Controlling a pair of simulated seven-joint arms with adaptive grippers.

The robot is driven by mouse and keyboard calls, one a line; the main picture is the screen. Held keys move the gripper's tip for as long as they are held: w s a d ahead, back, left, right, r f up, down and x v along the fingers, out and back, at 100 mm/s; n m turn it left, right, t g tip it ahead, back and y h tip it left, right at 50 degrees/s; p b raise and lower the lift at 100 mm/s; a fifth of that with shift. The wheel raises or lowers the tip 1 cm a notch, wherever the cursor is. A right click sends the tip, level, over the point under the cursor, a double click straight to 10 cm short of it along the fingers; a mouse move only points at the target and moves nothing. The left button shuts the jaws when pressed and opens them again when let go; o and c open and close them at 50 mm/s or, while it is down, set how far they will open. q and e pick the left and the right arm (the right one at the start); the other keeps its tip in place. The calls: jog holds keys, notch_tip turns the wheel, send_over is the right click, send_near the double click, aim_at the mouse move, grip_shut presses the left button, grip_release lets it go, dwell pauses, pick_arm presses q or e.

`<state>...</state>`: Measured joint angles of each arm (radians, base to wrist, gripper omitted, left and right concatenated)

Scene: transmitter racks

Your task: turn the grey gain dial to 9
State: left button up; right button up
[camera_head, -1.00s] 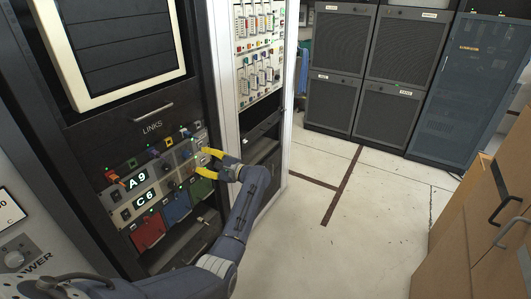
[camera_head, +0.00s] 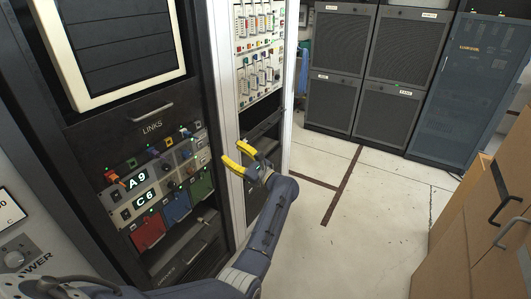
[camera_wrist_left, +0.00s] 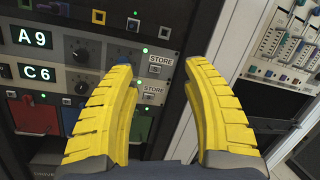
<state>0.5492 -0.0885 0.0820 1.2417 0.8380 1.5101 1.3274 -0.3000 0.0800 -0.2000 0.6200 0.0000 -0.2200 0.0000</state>
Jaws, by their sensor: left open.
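The links panel has two lit displays, A9 (camera_wrist_left: 37,39) and C6 (camera_wrist_left: 38,73). In the left wrist view, an upper dial (camera_wrist_left: 81,55) and a lower dial (camera_wrist_left: 81,87) sit to the right of the displays. Both look dark and greyish; I cannot tell which is the gain dial or read their pointers. My left gripper (camera_head: 231,151) is open and empty, its yellow fingers right of the panel and apart from it in the head view. In the wrist view, STORE buttons (camera_wrist_left: 158,70) show between the fingers, and the left finger hides part of the panel.
Red (camera_head: 148,232), blue (camera_head: 177,206) and green (camera_head: 201,184) blocks sit below the controls. A white-framed rack (camera_head: 236,110) with switches stands to the right. Open floor (camera_head: 330,230) lies beyond, with a wooden cabinet (camera_head: 480,220) at far right.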

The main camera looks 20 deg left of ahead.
pick_arm(q)
jog(key=w+d+m+t+h, duration=0.1)
jog(key=w+d+m+t, duration=0.2)
jog(key=m, duration=0.4)
jog(key=w+d+f+m+t+h, duration=0.1)
jog(key=w+d+m+t+h, duration=0.1)
jog(key=m+t, duration=0.3)
jog(key=w+d+f+m+t+h, duration=0.1)
jog(key=w+d+m+t, duration=0.2)
jog(key=m, duration=0.6)
jog(key=shift+w+d+f+m+t+h, duration=0.15)
jog(key=shift+w+d+m+t+h, duration=0.25)
jog(key=shift+t, duration=0.7)
